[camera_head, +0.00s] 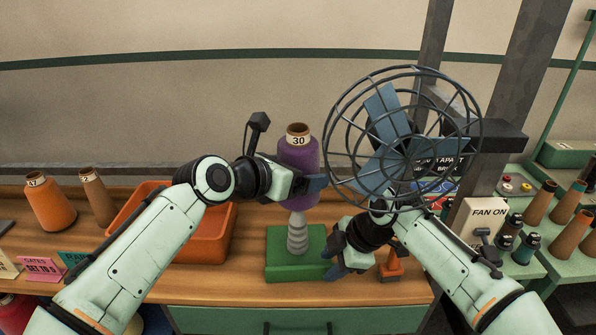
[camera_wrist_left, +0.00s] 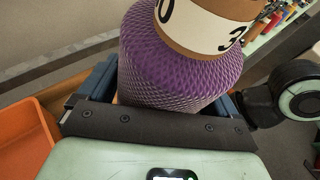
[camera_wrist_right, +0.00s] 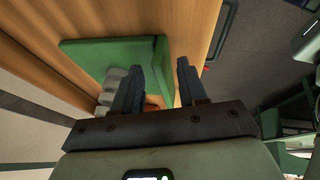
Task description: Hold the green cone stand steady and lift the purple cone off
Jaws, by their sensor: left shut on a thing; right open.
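The purple cone (camera_head: 298,160), with a tan tube top marked 30, is upright above the green cone stand (camera_head: 283,270). The stand's grey ribbed post (camera_head: 297,232) shows below the cone; whether its tip is still inside cannot be told. My left gripper (camera_head: 300,184) is shut around the cone's lower part; the left wrist view shows the purple cone (camera_wrist_left: 175,65) between its fingers. My right gripper (camera_head: 338,262) is open and empty, low at the stand's right side. In the right wrist view the green stand (camera_wrist_right: 95,58) lies beyond the left finger, which partly covers the post.
A wire-caged fan (camera_head: 400,140) stands right of the cone, close above my right arm. An orange bin (camera_head: 205,245) sits left of the stand. Spools stand at both sides.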

